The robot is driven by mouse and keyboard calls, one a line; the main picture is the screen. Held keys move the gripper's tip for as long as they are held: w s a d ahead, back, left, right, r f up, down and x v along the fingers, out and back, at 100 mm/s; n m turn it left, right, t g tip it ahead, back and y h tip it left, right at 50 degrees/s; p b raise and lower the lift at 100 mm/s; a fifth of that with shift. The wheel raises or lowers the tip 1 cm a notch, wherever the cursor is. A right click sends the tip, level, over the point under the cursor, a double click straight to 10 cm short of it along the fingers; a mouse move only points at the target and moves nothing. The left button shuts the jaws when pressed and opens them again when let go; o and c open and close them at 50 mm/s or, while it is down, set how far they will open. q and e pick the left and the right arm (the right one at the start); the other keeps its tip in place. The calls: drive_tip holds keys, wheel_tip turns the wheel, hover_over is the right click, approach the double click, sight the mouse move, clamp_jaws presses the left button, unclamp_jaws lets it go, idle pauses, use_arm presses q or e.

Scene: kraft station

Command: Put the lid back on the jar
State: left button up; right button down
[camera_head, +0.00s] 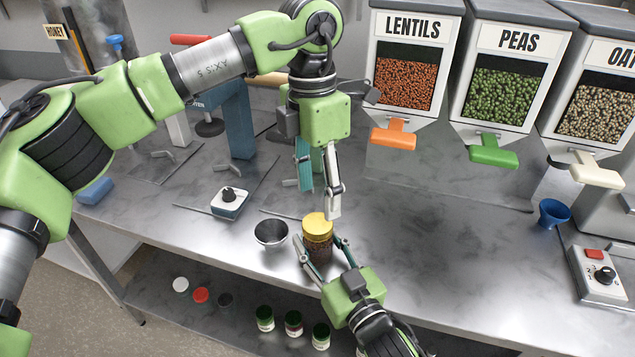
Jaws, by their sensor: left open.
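A dark-filled jar (317,252) stands upright on the steel table near its front edge. A gold lid (317,225) sits on top of the jar's mouth; I cannot tell whether it is fully seated. My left gripper (318,202) points down just above the lid, with its fingers apart and nothing between them. My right gripper (317,240) reaches up from the front edge, with one finger on each side of the jar's body, and appears closed on it. Part of the jar's lower body is hidden by the fingers.
A dark metal bowl (271,234) stands close left of the jar, and a white dial box (230,203) farther left. Dispensers of lentils (403,85), peas (497,97) and oats line the back. A blue funnel (553,213) stands right. The table's middle right is clear.

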sight(317, 223)
use_arm(q)
drive_tip(key=n, duration=0.7)
drive_tip(key=w+n, duration=0.1)
drive_tip(key=n, duration=0.6)
drive_tip(key=w+n, duration=0.1)
drive_tip(key=n, duration=0.7)
drive_tip(key=shift+f+t, duration=0.25)
drive_tip(key=shift+t, duration=0.15)
drive_tip(key=shift+f, duration=4)
